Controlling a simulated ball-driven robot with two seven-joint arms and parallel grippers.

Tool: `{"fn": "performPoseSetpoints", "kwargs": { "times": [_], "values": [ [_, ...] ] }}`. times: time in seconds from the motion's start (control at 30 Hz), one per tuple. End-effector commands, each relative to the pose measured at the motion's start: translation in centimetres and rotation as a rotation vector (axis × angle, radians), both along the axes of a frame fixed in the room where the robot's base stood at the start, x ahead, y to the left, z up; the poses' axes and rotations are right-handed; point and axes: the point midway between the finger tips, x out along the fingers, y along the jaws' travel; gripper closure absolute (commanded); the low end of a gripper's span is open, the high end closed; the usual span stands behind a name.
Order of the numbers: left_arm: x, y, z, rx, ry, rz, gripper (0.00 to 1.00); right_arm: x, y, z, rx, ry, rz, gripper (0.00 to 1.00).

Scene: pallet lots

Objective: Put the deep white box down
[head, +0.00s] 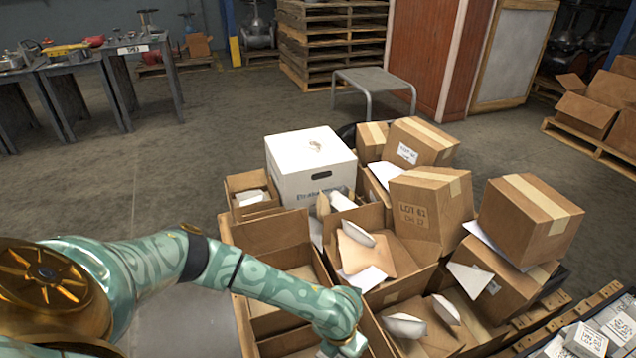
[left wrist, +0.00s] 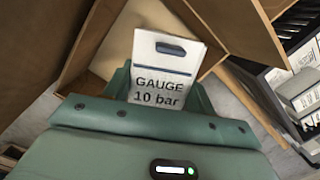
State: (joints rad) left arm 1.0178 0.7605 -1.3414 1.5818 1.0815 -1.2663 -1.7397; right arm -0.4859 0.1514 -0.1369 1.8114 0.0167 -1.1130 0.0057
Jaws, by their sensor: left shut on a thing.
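A white box (left wrist: 165,62) with a dark handle slot and the print "GAUGE 10 bar" shows between the green fingers of my left gripper (left wrist: 162,92) in the left wrist view. The gripper is shut on it. In the head view my left gripper (head: 342,346) is at the bottom edge, over the open cartons; its fingers and the held box are mostly hidden by my arm and the frame edge. My right gripper is in neither view.
A larger white box (head: 312,168) with a handle slot stands behind the open cartons (head: 268,232). Closed brown cartons (head: 530,218) are stacked at the right. Grey floor (head: 150,190) is clear at the left. A low grey table (head: 373,80) stands behind.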

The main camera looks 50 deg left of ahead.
Motion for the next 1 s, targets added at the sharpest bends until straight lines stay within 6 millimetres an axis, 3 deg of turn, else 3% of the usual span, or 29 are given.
{"fn": "performPoseSetpoints", "kwargs": {
  "times": [0.2,0.4,0.67,0.8,1.0],
  "values": [
    [-2.5,2.5,-3.8,0.001,0.002,-0.340,0.66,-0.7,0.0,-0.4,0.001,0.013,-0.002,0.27],
    [-3.5,3.5,-5.4,0.000,0.001,-0.475,0.66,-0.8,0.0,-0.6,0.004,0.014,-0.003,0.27],
    [-3.7,3.4,-8.4,-0.002,0.005,-0.490,0.66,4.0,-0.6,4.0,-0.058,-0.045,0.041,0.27],
    [-3.8,3.5,-11.2,-0.002,0.008,-0.488,0.66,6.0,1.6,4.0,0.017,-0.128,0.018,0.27],
    [-3.7,3.4,-12.8,-0.002,0.005,-0.488,0.66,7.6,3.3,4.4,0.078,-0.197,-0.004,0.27]
  ]
}}
